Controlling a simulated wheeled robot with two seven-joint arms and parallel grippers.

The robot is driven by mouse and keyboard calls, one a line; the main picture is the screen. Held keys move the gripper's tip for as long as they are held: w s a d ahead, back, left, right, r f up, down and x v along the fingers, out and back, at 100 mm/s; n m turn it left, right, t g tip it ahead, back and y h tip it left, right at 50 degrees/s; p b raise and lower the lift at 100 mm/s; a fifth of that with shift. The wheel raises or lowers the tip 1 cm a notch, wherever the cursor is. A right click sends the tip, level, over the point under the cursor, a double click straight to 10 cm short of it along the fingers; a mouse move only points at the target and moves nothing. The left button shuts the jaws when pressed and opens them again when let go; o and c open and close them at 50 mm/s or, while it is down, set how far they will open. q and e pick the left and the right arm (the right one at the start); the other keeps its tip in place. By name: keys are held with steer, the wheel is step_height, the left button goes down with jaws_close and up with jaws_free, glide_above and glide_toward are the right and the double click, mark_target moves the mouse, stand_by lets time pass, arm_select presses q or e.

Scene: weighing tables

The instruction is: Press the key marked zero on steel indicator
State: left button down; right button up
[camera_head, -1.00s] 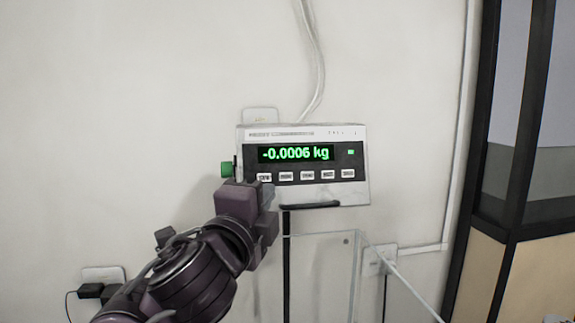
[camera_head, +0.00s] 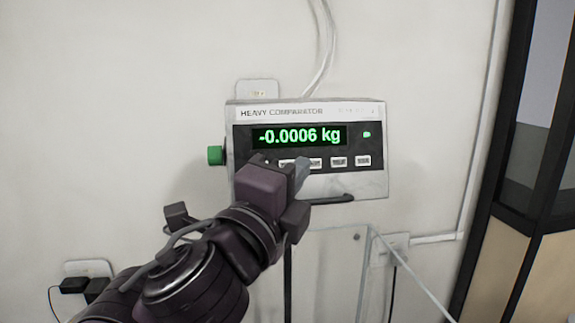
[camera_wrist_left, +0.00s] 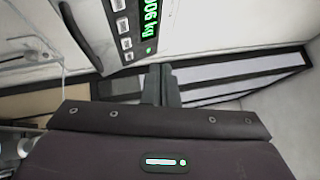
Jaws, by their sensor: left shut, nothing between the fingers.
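The steel indicator (camera_head: 305,145) is mounted at the wall and labelled "HEAVY COMPARATOR". Its green display reads -0.0006 kg. A row of pale keys (camera_head: 339,162) runs below the display; their markings are too small to read here, and the leftmost are partly hidden by my gripper. My left gripper (camera_head: 299,174) is shut and empty, its fingertips in front of the lower left part of the panel. Whether they touch it cannot be told. In the left wrist view the shut fingers (camera_wrist_left: 160,84) point toward the indicator's side (camera_wrist_left: 100,30), which shows tilted with several keys.
A green knob (camera_head: 214,155) sticks out from the indicator's left side. A clear panel (camera_head: 335,255) stands below it. A dark-framed cabinet or door (camera_head: 507,150) is at the right. A wall socket with a black plug (camera_head: 75,285) is at lower left.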

arm_select(q)
steer(key=shift+w+a+f+b, duration=0.25)
steer(key=shift+w+f, duration=0.15)
steer(key=shift+w, duration=0.95)
steer(key=shift+w+a+f+b, duration=0.2)
steer(key=shift+w+a+f, duration=0.15)
steer(key=shift+w, duration=1.05)
steer(key=shift+w+a+f+b, duration=0.2)
steer(key=shift+w+f, duration=0.25)
steer(key=shift+w, duration=0.9)
arm_select(e)
steer(key=shift+w+a+f, duration=0.15)
steer(key=shift+w+f, duration=0.2)
steer(key=shift+f, duration=0.3)
steer(key=shift+s, duration=0.1)
arm_select(q)
steer(key=shift+w+a+f, duration=0.1)
steer(key=shift+w, duration=0.3)
arm_select(e)
steer(key=shift+f, duration=0.2)
arm_select(q)
steer(key=shift+w+f+b, duration=0.1)
steer(key=shift+w+b, duration=0.2)
steer(key=shift+b, duration=0.1)
arm_select(e)
steer(key=shift+f, duration=0.2)
arm_select(q)
steer(key=shift+s+r, duration=0.2)
steer(key=shift+s, duration=0.55)
